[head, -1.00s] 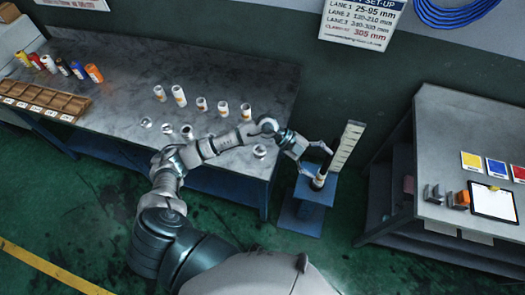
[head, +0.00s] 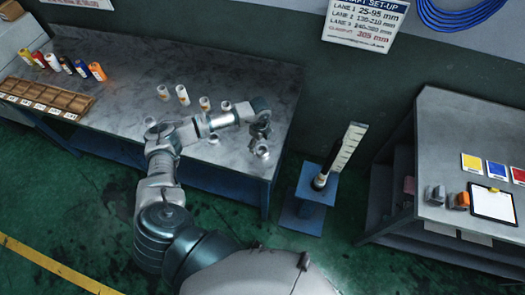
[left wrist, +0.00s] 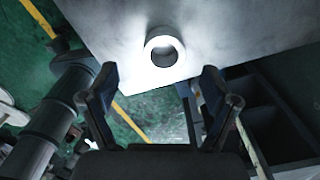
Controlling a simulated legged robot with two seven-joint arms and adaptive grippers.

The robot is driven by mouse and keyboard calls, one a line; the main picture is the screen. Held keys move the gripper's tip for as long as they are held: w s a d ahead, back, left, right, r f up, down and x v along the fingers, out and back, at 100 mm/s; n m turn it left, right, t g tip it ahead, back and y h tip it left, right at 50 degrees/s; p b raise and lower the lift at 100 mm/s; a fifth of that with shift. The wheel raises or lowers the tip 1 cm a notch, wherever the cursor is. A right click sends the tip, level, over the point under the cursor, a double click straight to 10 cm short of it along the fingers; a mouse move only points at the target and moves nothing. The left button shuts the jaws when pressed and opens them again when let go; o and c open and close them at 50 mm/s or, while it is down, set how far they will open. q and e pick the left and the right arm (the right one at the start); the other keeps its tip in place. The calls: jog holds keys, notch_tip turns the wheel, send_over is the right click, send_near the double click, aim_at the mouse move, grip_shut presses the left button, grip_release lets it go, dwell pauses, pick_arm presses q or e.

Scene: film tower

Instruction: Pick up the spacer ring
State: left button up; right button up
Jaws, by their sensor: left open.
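A pale spacer ring (left wrist: 163,31) shows in the left wrist view, on the grey bench top near its edge. Its dark round opening faces the camera. My left gripper (left wrist: 160,74) is open, its two dark fingers spread on either side below the ring in that view, with nothing between them. In the head view my left gripper (head: 260,138) is over the right end of the bench (head: 225,60), pointing down at the ring there and partly covering it. My right gripper is not in view.
Several white rolls with orange bands (head: 183,95) stand on the bench, some behind my left arm. A blue stand (head: 310,185) with a dark post and a pale scale (head: 350,145) is to the right. A second table (head: 450,130) stands farther right.

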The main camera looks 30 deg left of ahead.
aim_at(262, 150)
pick_arm(q)
jog(key=shift+a+f, duration=0.2)
jog(key=shift+f, duration=0.55)
jog(key=f, duration=0.1)
jog(key=d+f, duration=0.1)
jog(key=f, duration=0.3)
jog(key=shift+w+d+p, duration=0.15)
jog(key=shift+w+p, duration=0.15)
jog(key=shift+a, duration=0.25)
jog(key=c, duration=1.3)
